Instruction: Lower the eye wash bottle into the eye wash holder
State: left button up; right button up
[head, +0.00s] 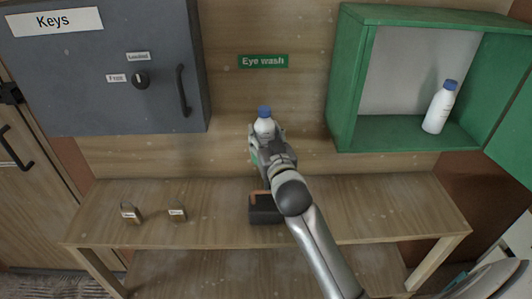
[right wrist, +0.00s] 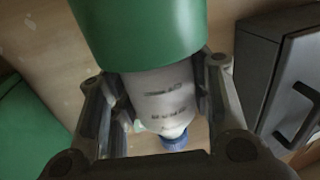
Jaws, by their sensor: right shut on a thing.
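The eye wash bottle (head: 264,127), white with a blue cap, is upright in my right gripper (head: 266,136) below the "Eye wash" sign. The gripper is shut around its sides. In the right wrist view the bottle (right wrist: 162,98) shows upside down between the fingers, its printed label facing the camera. The green eye wash holder (right wrist: 138,35) is a round cup at the bottle's lower end. The bottle's base is hidden by the holder; I cannot tell how deep it sits. In the head view only a sliver of green (head: 254,157) shows beside the gripper. My left gripper is not in view.
A grey key cabinet (head: 105,85) is on the left wall. An open green cabinet (head: 340,80) on the right holds another white bottle (head: 440,107). Below, a wooden bench (head: 370,205) bears two padlocks (head: 130,213) (head: 177,214) and a dark box (head: 264,213).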

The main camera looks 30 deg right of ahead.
jog(key=shift+f, duration=0.1)
jog(key=o, duration=1.3)
jog(key=shift+f, duration=0.1)
jog(key=v, duration=1.2)
